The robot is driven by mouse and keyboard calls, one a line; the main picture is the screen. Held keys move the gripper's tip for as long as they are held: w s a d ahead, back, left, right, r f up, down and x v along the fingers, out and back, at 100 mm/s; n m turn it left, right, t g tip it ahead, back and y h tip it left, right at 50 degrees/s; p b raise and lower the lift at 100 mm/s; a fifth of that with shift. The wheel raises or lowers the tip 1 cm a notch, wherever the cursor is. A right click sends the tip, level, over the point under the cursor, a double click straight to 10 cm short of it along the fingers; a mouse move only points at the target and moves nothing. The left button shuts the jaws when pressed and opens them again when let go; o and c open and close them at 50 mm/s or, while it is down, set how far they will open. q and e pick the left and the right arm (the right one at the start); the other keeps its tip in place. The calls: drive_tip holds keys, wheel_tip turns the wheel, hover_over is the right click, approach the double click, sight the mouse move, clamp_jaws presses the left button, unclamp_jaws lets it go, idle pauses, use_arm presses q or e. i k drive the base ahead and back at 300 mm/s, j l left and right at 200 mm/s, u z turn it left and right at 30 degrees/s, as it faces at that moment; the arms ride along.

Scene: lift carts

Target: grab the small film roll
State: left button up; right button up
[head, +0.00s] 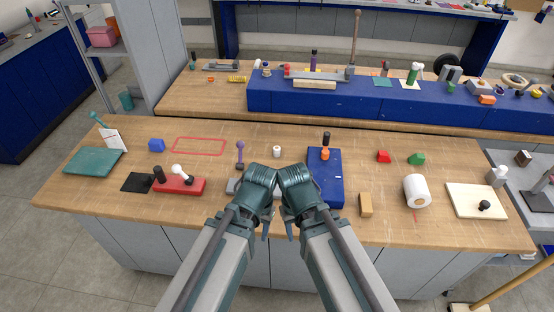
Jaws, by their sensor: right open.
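A small white roll (277,152) stands upright on the wooden table, just beyond my two arms. My left gripper (266,228) and right gripper (290,228) hang side by side at the table's front edge, partly hidden by my own arms. Both are nearer to me than the small roll and apart from it. The right gripper is open; the left one's jaws cannot be made out.
A blue box (325,188) with an orange-and-black tool lies right of my arms. A red block (180,186) and a purple-topped peg (240,155) are left. A tan block (366,204) is near the front edge. A red outline (199,147) encloses bare tabletop.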

sight(276, 149)
drive_tip(key=z, duration=2.3)
drive_tip(key=k+j, duration=0.15)
drive_tip(key=j, duration=0.2)
drive_tip(key=k+j, duration=0.2)
drive_tip(key=j, duration=0.15)
drive_tip(key=k+j, duration=0.15)
drive_tip(key=j, duration=0.2)
drive_tip(key=k+j, duration=0.15)
drive_tip(key=j, duration=0.2)
drive_tip(key=k+j, duration=0.15)
drive_tip(key=j, duration=0.2)
